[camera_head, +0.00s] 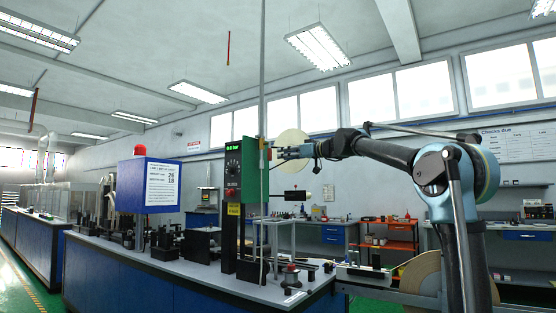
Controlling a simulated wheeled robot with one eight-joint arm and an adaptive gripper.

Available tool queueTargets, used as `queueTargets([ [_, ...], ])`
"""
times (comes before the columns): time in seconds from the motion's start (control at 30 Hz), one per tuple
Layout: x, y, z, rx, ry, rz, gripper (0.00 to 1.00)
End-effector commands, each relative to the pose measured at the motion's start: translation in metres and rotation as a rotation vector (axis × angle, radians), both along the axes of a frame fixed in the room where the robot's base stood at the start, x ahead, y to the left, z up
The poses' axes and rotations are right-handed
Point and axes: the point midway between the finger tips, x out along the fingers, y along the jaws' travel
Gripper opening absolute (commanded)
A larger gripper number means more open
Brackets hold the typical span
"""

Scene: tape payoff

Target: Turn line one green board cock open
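The green board (256,180) stands upright on a dark post above the bench, near the middle. Its dark front face carries a dial (233,161), a red part (234,193) low down and a green display on top. A small red detail (269,155) shows at the board's right edge; I cannot tell whether it is the cock. My gripper (280,153) reaches in from the right, its fingertips close to that right edge. Contact and finger gap are too small to judge. The cock's handle position cannot be made out.
A pale round reel (291,144) stands behind my gripper. A blue sign box with a red lamp (147,185) is left of the board. The bench (120,262) holds several black fixtures. A larger tan reel (422,276) is at lower right. Orange shelving (390,246) stands behind.

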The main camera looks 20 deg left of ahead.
Motion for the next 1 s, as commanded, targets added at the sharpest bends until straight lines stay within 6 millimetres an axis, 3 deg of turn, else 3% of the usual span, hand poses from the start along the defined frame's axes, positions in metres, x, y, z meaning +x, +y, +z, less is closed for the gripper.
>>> queueTargets([
  [0.23, -0.009, -0.025, 0.0, 0.0, 0.0, 0.0, 0.35],
  [0.87, -0.011, -0.029, -0.001, -0.001, 0.001, 0.001, 0.35],
  [1.0, -0.02, -0.039, -0.015, -0.025, 0.023, 0.004, 0.35],
])
